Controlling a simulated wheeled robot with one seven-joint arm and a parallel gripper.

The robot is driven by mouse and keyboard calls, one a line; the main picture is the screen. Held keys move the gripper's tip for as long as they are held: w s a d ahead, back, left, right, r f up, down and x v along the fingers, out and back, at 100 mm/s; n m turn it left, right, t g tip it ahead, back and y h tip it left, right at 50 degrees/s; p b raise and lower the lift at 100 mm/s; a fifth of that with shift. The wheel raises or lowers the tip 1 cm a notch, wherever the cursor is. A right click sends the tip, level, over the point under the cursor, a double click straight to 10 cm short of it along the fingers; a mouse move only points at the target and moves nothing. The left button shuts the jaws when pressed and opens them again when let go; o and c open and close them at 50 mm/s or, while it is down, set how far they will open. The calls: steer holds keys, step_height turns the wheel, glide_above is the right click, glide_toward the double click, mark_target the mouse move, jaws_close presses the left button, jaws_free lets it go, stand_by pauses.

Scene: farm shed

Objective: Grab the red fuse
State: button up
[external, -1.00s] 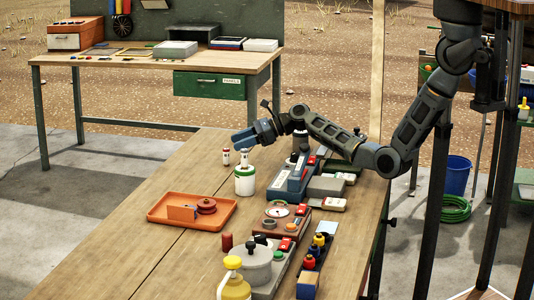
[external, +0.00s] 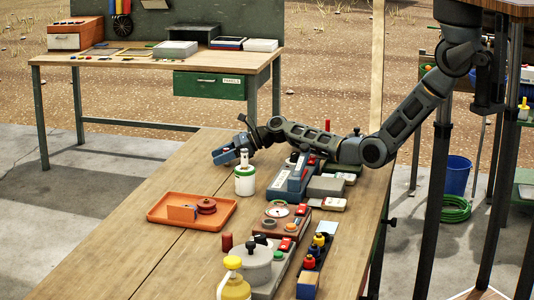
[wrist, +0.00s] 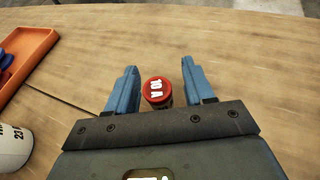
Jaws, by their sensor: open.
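The red fuse is a short cylinder whose red cap (wrist: 157,88), marked 10A, shows in the wrist view. It stands upright on the wooden table between the two blue fingers of my gripper (wrist: 160,86), nearer the left finger. The fingers are open, with a gap on both sides of the fuse, wider on the right. In the external view my gripper (external: 228,156) is low over the far left part of the table and hides the fuse.
A white pot (external: 245,183) with a green band stands close to my gripper; its side also shows in the wrist view (wrist: 14,148). An orange tray (external: 160,213) lies to the left. Boxes and a blue device (external: 290,183) stand right. Table beyond the fuse is clear.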

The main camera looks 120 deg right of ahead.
steer(key=shift+c, duration=0.2)
jaws_close()
steer(key=shift+r, duration=0.15)
